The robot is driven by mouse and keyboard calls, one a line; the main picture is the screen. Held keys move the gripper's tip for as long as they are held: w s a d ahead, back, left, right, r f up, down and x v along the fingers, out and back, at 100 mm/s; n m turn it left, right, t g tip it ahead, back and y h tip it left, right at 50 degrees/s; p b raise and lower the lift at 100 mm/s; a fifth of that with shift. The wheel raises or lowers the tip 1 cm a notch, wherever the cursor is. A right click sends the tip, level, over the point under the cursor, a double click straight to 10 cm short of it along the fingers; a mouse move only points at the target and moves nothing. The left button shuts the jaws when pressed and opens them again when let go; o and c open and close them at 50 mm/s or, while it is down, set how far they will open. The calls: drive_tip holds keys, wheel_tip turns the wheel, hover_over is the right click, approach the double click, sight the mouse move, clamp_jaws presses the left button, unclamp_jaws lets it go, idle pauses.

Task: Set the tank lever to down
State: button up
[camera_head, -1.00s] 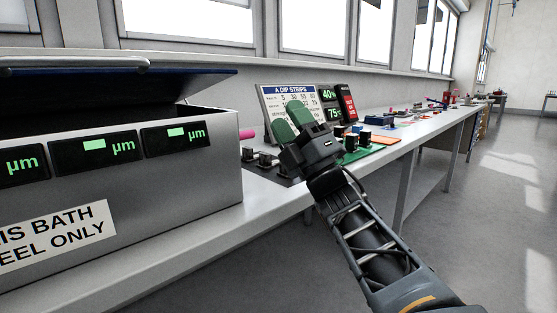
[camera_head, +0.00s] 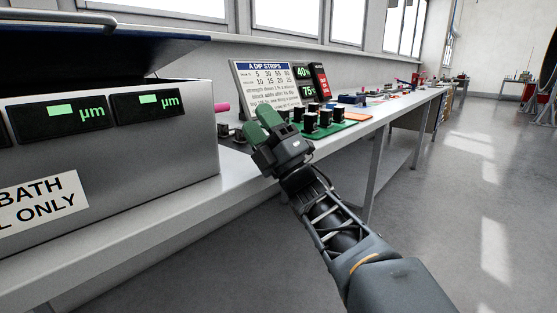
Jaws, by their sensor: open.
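A grey metal tank (camera_head: 120,165) with a blue raised lid (camera_head: 150,53) fills the left side of the view, with green-lit µm displays on its front. No other lever can be made out on the tank. My gripper (camera_head: 261,124), with green finger pads, is open and empty, to the right of the tank and apart from it. It hides part of the bench behind it.
A dip strips sign (camera_head: 275,88) and a display reading 40 and 75 (camera_head: 305,82) stand behind my gripper. Black blocks on a green mat (camera_head: 335,132) lie to its right. The long bench (camera_head: 120,225) runs into the distance; the floor (camera_head: 440,215) at right is clear.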

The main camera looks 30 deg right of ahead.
drive_tip(key=v, duration=0.7)
drive_tip(key=shift+a+f, duration=0.2)
drive_tip(key=shift+f, duration=0.35)
drive_tip(key=shift+s, duration=0.1)
drive_tip(key=shift+c, duration=0.3)
